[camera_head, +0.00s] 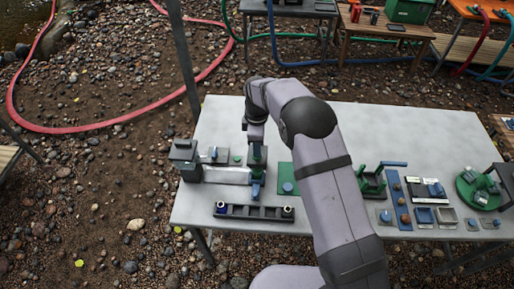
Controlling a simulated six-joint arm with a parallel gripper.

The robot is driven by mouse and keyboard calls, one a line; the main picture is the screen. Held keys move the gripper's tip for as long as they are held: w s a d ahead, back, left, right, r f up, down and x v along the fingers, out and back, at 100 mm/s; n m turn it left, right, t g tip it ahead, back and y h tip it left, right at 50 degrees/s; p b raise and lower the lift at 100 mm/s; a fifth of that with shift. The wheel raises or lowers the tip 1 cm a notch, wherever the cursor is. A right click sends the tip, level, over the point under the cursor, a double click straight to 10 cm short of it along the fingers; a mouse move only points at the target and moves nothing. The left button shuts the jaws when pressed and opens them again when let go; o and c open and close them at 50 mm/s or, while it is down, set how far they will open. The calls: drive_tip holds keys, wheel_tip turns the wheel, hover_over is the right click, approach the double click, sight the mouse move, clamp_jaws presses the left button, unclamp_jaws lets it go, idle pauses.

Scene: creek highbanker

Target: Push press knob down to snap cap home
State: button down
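My arm reaches over the light grey table (330,122) from the near side. My gripper (256,143) points down at a small dark fixture (258,158) on the left half of the table. The fingers are too small and dark to tell whether they are open or shut, or whether they touch the fixture. A small blue part (256,188) sits at the near side of that fixture. I cannot tell for sure which part is the press knob, and no cap can be made out under the gripper.
A tall dark block (184,156) stands left, beside a pale strip (226,175). A black rail (240,211) lies in front. A green plate (284,172) lies right of the gripper. Small trays and a round green stand (466,190) fill the right. The table's back is clear.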

drive_tip(key=shift+f, duration=0.5)
idle(0.3)
drive_tip(key=shift+r+p, duration=0.95)
drive_tip(key=shift+r, duration=0.65)
drive_tip(key=shift+d+r, duration=0.2)
drive_tip(key=s+d+r+m, duration=0.4)
drive_tip(key=s+d+m, duration=0.3)
drive_tip(key=s+d, duration=0.15)
drive_tip(key=s+d+r+m, duration=0.55)
drive_tip(key=s+d, duration=0.25)
drive_tip(key=s, duration=0.2)
drive_tip(key=s+d+f+m, duration=0.1)
drive_tip(key=s+d+m, duration=0.1)
drive_tip(key=s+m, duration=0.3)
drive_tip(key=s, duration=0.4)
drive_tip(key=shift+d+f, duration=0.2)
drive_tip(key=shift+d, duration=0.15)
